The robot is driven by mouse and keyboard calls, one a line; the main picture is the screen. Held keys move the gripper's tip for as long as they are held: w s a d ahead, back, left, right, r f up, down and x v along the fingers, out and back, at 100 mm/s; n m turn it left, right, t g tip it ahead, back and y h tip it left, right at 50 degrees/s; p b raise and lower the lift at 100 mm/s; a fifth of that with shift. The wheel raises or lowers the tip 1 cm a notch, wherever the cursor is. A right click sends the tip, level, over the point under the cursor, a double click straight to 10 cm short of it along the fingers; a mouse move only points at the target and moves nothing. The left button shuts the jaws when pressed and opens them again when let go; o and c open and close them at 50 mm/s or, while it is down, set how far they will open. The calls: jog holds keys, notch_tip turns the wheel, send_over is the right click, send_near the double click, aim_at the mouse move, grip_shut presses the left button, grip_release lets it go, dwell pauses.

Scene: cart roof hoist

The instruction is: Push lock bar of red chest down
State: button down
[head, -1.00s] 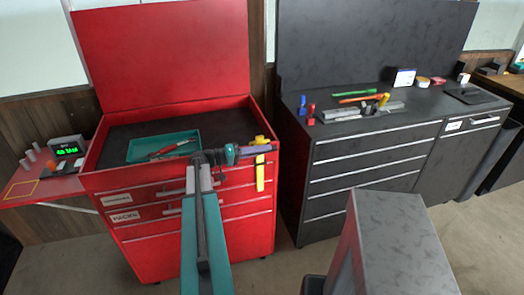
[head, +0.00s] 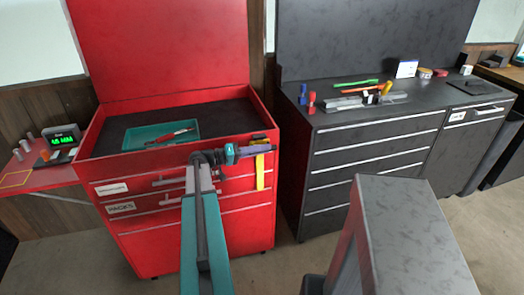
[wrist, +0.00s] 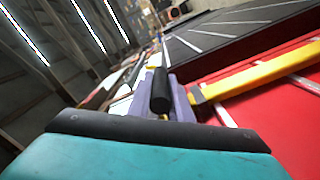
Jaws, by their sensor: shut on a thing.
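The red chest (head: 235,220) stands at the left with its lid up. Its yellow lock bar (head: 260,175) is upright on the front right side, and a dark piece shows at its top. My gripper (head: 268,149) is at the upper part of the bar. In the wrist view, the purple fingers (wrist: 165,100) are around a black grip (wrist: 160,90), shut on it. The yellow bar (wrist: 255,77) runs off to the right beside them. The fingers hide how the grip joins the bar.
A teal tray (head: 160,135) with a red-handled tool lies in the open chest top. A dark cabinet (head: 375,165) with several tools on it stands to the right. A side shelf (head: 35,170) with a green display is at the left.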

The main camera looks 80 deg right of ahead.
jog(key=shift+f, duration=0.35)
jog(key=c, duration=1.6)
grip_release()
jog(key=shift+r, duration=0.1)
jog(key=shift+w, duration=0.1)
jog(key=b+v, duration=0.3)
jog(key=v, duration=1)
jog(key=shift+w+a+b, duration=0.2)
jog(key=shift+w+b, duration=0.05)
jog(key=shift+b, duration=0.05)
